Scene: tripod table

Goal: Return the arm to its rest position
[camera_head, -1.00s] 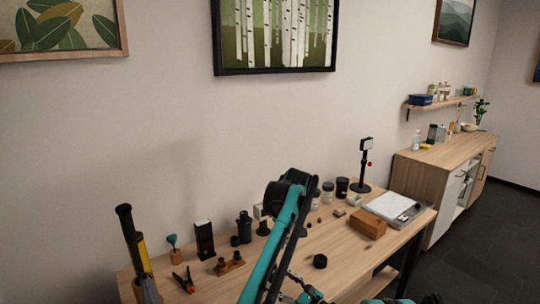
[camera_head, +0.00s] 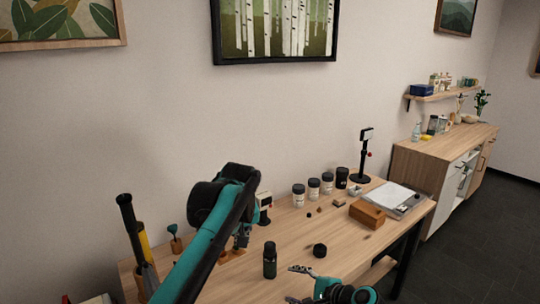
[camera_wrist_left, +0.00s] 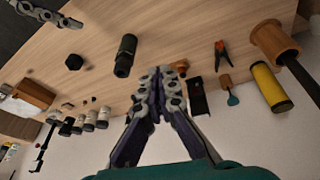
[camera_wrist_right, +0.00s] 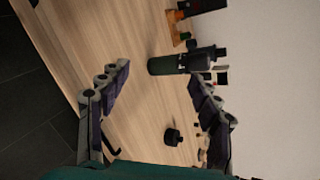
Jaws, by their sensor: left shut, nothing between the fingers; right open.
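My left arm reaches across the head view, and its gripper (camera_head: 241,240) shows small and partly hidden behind it. In the left wrist view the left gripper (camera_wrist_left: 160,76) has its fingers together, with nothing between them. My right gripper (camera_head: 300,284) is at the table's front edge in the head view. In the right wrist view the right gripper (camera_wrist_right: 158,78) is open and empty. A dark bottle (camera_head: 269,262) stands on the table left of the right gripper. It also shows beyond the right fingers in the right wrist view (camera_wrist_right: 168,65), apart from them.
A black round cap (camera_head: 319,250) lies near the right gripper. Several jars (camera_head: 313,188), a wooden box (camera_head: 367,215), a scale (camera_head: 397,200) and a stand (camera_head: 362,160) are at the right. A yellow-and-black tool (camera_head: 146,247) stands at the left. The wooden table (camera_head: 340,238) has free room in the middle.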

